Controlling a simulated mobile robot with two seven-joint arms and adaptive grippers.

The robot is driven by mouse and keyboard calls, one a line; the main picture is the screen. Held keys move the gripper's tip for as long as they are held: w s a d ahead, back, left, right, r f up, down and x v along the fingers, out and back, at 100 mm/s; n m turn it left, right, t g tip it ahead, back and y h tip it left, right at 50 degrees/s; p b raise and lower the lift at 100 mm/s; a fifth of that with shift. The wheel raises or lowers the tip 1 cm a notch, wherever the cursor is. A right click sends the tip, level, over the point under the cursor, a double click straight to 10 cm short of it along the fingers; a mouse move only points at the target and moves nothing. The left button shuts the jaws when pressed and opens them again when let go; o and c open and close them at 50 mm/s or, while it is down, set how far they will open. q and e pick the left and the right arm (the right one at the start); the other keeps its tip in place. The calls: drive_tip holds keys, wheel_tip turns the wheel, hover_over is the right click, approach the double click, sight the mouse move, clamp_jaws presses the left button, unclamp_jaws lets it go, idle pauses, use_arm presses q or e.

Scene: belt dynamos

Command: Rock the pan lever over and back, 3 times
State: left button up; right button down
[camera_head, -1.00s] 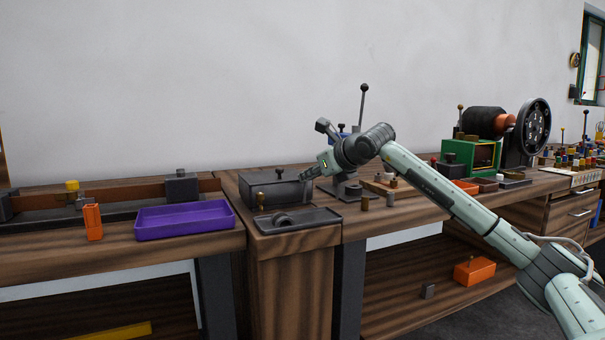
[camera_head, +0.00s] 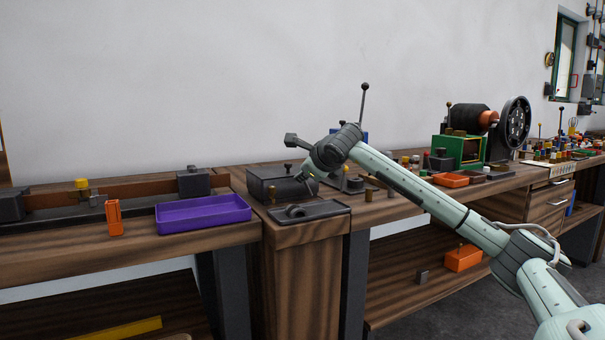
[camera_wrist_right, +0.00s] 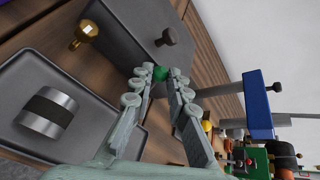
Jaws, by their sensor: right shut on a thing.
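In the right wrist view, the fingertips of my right gripper (camera_wrist_right: 158,80) are shut around a green ball knob (camera_wrist_right: 160,72), which looks like the top of the pan lever. Its shaft is hidden by the fingers. The knob is beside a dark grey box (camera_wrist_right: 140,35) with a dark knob on top, near the corner of a grey pan (camera_wrist_right: 100,125). In the head view, my right gripper (camera_head: 311,184) reaches down at the right end of the box (camera_head: 262,183), behind the pan (camera_head: 330,208); the green knob is hidden there. My left gripper is not in view.
A brass knob (camera_wrist_right: 86,32) stands between box and pan. A banded metal roller (camera_wrist_right: 47,112) lies in the pan. A blue block (camera_wrist_right: 257,105) with a dark rod is close to the right. A purple tray (camera_head: 203,212) and an orange holder (camera_head: 114,217) are at left.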

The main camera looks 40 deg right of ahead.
drive_tip(key=shift+a+f, duration=0.1)
idle(0.4)
drive_tip(key=c, duration=1.5)
unclamp_jaws()
drive_tip(key=shift+o, duration=0.2)
drive_tip(key=v, duration=1.2)
drive_tip(key=shift+w+a, duration=0.1)
